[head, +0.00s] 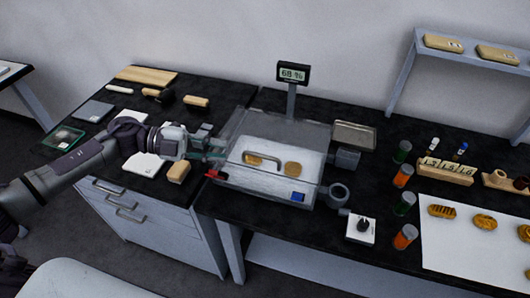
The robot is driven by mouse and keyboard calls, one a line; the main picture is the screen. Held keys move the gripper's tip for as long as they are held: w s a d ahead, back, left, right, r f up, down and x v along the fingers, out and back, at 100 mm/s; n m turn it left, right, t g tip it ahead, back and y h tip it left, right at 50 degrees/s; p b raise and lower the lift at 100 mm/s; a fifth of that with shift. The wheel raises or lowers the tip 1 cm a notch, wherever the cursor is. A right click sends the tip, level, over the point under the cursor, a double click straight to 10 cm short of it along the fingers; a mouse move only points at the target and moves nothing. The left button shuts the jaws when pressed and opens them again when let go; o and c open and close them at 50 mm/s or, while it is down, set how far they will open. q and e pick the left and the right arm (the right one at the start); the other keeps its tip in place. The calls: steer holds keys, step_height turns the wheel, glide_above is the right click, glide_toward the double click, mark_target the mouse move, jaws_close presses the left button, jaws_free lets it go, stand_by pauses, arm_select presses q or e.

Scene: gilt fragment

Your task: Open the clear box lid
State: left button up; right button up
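The clear box (232,177) stands on the black worktop, with gold pieces (292,168) visible on a pale floor inside. Its clear lid (285,131) appears to lie down over the box. A curved handle (263,158) shows toward the front middle of it. My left gripper (210,148) reaches in from the left and is at the box's left side, a short way left of the handle. Its fingers overlap the clear wall in the picture, so I cannot tell contact or how far they are apart. My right gripper is not in view.
A red part (215,175) sits at the box's left front corner. A display (292,74) on a post stands behind the box. A metal tray (354,135) and a ring-shaped grey part (338,194) are to its right.

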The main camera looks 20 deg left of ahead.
mark_target(262, 157)
arm_select(q)
steer(key=x, duration=0.1)
steer(key=p+x, duration=0.1)
steer(key=x, duration=0.2)
steer(key=shift+d+r, duration=0.15)
steer(key=shift+r, duration=0.1)
steer(key=p+x, duration=0.2)
steer(key=x, duration=0.4)
steer(key=shift+w+d+f, duration=0.15)
steer(key=shift+d+f, duration=0.2)
steer(key=shift+d, duration=0.05)
jaws_close()
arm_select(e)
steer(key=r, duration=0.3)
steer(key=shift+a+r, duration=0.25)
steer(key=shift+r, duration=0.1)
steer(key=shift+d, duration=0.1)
